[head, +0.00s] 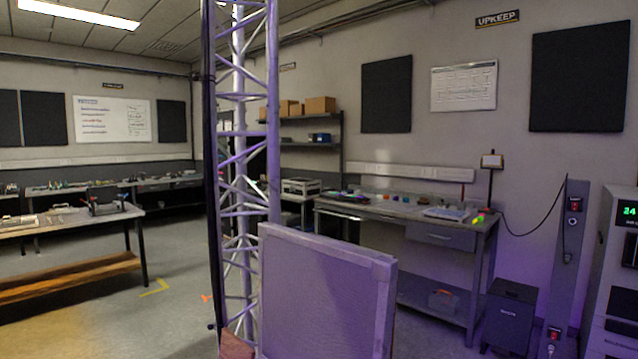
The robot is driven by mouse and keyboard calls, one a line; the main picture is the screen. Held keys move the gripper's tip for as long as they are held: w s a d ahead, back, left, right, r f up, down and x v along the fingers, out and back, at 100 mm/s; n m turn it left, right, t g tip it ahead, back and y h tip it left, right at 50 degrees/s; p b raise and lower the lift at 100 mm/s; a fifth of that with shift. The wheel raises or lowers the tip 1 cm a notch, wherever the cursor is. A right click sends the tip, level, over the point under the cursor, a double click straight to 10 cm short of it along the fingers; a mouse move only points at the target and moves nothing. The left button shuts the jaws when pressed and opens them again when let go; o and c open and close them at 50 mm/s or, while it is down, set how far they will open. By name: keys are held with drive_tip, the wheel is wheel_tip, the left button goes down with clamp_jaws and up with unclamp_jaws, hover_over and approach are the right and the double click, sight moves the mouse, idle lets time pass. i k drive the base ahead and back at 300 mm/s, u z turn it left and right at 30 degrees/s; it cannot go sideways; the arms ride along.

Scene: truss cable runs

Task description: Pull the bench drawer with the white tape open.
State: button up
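A workbench (488,233) stands against the back wall, right of centre in the head view. A grey drawer (440,236) sits under its top and looks shut. A small handle or label shows on the drawer's front, but it is too small to tell whether white tape is on it. Any other drawer of this bench further left is not clearly visible. My gripper is not in view.
A truss tower (243,130) and a framed panel (325,290) stand close in front, partly covering the view toward the bench. A black bin (510,315) and a grey post (572,260) stand right of the bench. Open floor (170,260) lies at left, before a wooden-shelved table (75,282).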

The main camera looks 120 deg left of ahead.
sight(185, 183)
drive_tip(key=u, duration=4.9)
drive_tip(key=i, duration=7)
drive_tip(key=z, duration=0.15)
